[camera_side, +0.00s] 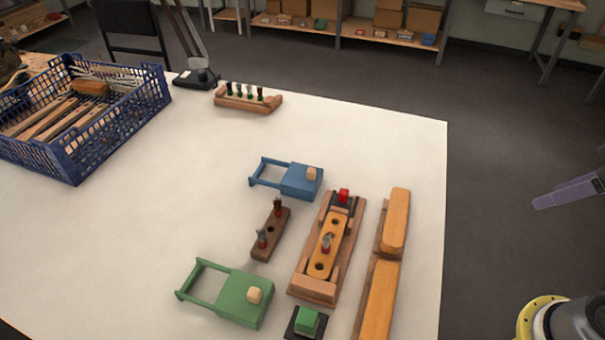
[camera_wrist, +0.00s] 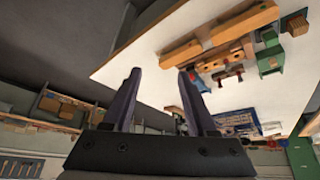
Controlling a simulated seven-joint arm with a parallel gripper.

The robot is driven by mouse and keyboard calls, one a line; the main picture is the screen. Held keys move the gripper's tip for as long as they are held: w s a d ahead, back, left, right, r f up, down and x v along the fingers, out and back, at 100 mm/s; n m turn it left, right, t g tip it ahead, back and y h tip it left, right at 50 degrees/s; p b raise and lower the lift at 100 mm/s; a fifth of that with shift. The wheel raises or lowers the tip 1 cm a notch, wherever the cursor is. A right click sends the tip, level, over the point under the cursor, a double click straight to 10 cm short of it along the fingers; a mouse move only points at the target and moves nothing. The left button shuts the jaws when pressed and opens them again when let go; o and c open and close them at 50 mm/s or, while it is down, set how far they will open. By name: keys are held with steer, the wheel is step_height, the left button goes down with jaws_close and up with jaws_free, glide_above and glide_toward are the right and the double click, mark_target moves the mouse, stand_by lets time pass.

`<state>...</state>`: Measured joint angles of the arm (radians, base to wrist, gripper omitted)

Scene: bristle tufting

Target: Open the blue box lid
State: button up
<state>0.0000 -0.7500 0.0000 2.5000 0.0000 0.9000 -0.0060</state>
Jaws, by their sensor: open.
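The blue box (camera_side: 298,181) sits on the white table in the side view. Its flat blue lid with a pale wooden knob (camera_side: 311,174) covers the right part, and an open blue rail frame (camera_side: 266,171) extends to the left. In the wrist view, the blue box (camera_wrist: 200,84) shows small beside the right fingertip, partly hidden. My gripper (camera_wrist: 160,74) is open and empty, with two dark purple fingers apart. In the side view, only a purple finger of it (camera_side: 568,192) shows at the right edge, off the table and well away from the box.
A green box (camera_side: 237,296) with a similar knob stands at the front. A wooden fixture (camera_side: 318,286), a dark peg block (camera_side: 268,235) and long wooden blocks (camera_side: 380,290) stand nearby. A blue crate (camera_side: 75,160) is far left. White table (camera_side: 150,225) is clear left of the boxes.

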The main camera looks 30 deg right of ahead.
steer(key=w+a+r+n+t+y, duration=0.1)
steer(key=w+a+r+n, duration=0.3)
steer(key=w+r, duration=0.5)
steer(key=n+g+y, duration=0.2)
steer(key=n+g, duration=0.1)
steer(key=n, duration=0.2)
glide_above(312, 170)
steer(key=s+d, duration=0.4)
step_height(312, 170, down, 19)
steer(key=x, duration=1.4)
steer(key=shift+s, duration=0.3)
